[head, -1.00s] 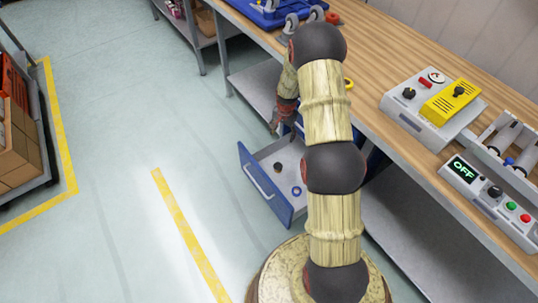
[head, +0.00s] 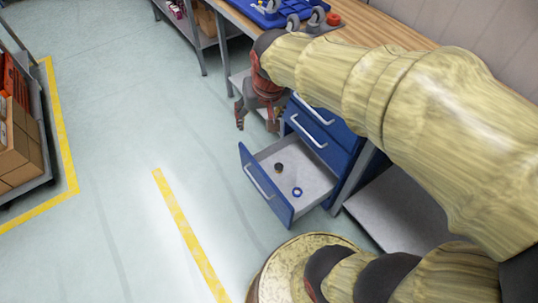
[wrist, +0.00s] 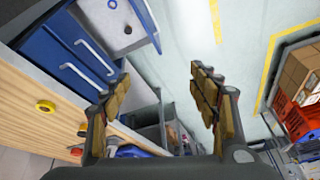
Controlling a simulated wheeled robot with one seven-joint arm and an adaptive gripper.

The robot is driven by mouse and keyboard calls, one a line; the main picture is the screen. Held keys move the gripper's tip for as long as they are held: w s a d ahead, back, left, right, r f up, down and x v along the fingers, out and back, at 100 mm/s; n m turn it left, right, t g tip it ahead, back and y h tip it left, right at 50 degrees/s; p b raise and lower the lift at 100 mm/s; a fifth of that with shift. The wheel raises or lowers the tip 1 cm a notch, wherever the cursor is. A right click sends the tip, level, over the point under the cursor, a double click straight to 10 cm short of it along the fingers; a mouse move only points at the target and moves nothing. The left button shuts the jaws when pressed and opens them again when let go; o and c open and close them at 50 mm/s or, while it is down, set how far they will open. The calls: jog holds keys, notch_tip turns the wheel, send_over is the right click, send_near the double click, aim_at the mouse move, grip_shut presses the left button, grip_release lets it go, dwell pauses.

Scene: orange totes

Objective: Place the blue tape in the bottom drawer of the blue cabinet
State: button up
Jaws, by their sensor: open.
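The blue cabinet (head: 325,130) stands under the wooden bench, and its bottom drawer (head: 312,172) is pulled out. A small blue ring, which looks like the blue tape (head: 297,191), lies flat on the drawer floor. A small dark round item (head: 279,168) lies near it. The drawer also shows at the top of the wrist view (wrist: 98,18). My gripper (head: 256,120) is open and empty, in the air beyond the drawer and left of the cabinet. In the wrist view its fingers (wrist: 158,90) stand wide apart with nothing between them.
The wooden bench (wrist: 35,90) carries a yellow ring (wrist: 45,106) and a blue tray (head: 275,12). A cart with boxes (head: 18,150) stands at the far left. The floor between the cart and the drawer is clear.

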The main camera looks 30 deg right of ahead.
jog(key=s+a+r+n, duration=0.1)
jog(key=s+a, duration=0.1)
jog(key=s, duration=0.5)
jog(key=s+a+r+n+t, duration=0.1)
jog(key=s+a+r+n, duration=0.1)
jog(key=s, duration=0.5)
jog(key=shift+a+n+y, duration=0.3)
jog(key=shift+a, duration=0.15)
notch_tip(320, 180, up, 2)
jog(key=shift+w+r+p, duration=0.1)
jog(key=shift+r+p, duration=0.15)
jog(key=shift+p, duration=1)
jog(key=shift+c, duration=0.2)
